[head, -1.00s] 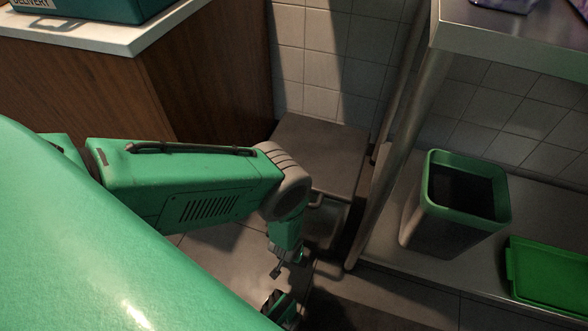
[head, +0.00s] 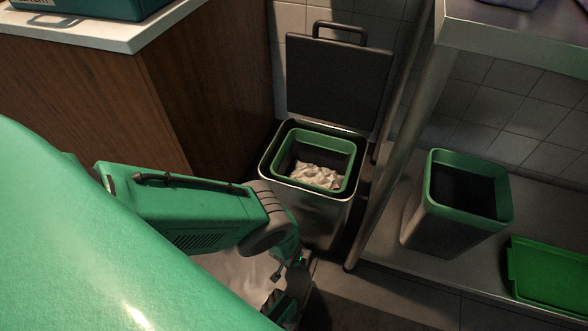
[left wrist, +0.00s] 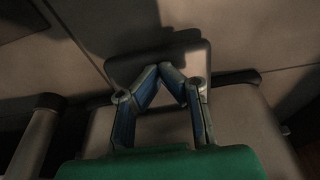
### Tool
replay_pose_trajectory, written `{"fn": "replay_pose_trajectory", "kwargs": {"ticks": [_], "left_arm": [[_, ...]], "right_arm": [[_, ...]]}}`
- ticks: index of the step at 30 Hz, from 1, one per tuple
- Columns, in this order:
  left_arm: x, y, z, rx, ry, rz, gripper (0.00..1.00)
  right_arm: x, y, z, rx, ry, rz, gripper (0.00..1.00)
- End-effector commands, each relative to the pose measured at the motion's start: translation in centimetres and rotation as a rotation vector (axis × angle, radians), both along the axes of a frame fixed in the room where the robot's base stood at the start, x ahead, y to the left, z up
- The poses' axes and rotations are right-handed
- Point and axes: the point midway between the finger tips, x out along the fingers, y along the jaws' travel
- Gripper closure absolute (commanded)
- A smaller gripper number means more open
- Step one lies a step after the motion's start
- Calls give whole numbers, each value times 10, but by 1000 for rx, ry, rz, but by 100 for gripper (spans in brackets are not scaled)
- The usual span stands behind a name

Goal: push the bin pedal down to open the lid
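The metal bin (head: 318,212) stands on the floor between the wooden cabinet and the shelf. Its dark lid (head: 338,80) is up, tilted back near the tiled wall. A green-rimmed inner bucket (head: 343,160) inside holds crumpled pale waste (head: 316,176). My left gripper (left wrist: 172,68) is shut and empty, its fingertips together. In the left wrist view the tips lie over a flat grey plate, apparently the pedal (left wrist: 125,69); contact is hard to tell. In the head view my left arm reaches down in front of the bin, and the pedal is hidden. My right gripper is not in view.
A green-rimmed grey bin (head: 440,217) and a green tray (head: 548,277) stand on the lower shelf (head: 400,262) at right. The shelf leg (head: 398,150) stands close to the bin's right side. The wooden cabinet (head: 205,100) closes off its left.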

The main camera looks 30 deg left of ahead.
Motion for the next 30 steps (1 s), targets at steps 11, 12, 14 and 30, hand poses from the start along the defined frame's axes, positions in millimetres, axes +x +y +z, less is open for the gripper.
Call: {"fn": "replay_pose_trajectory", "kwargs": {"ticks": [11,12,14,30], "left_arm": [[-25,-6,13,1,0,0,100],[-28,-7,14,1,0,0,100],[-28,-7,13,0,-2,0,100],[-26,-5,34,4,-3,3,100]], "right_arm": [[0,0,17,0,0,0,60],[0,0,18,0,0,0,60],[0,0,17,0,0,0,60],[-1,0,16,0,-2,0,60]]}}
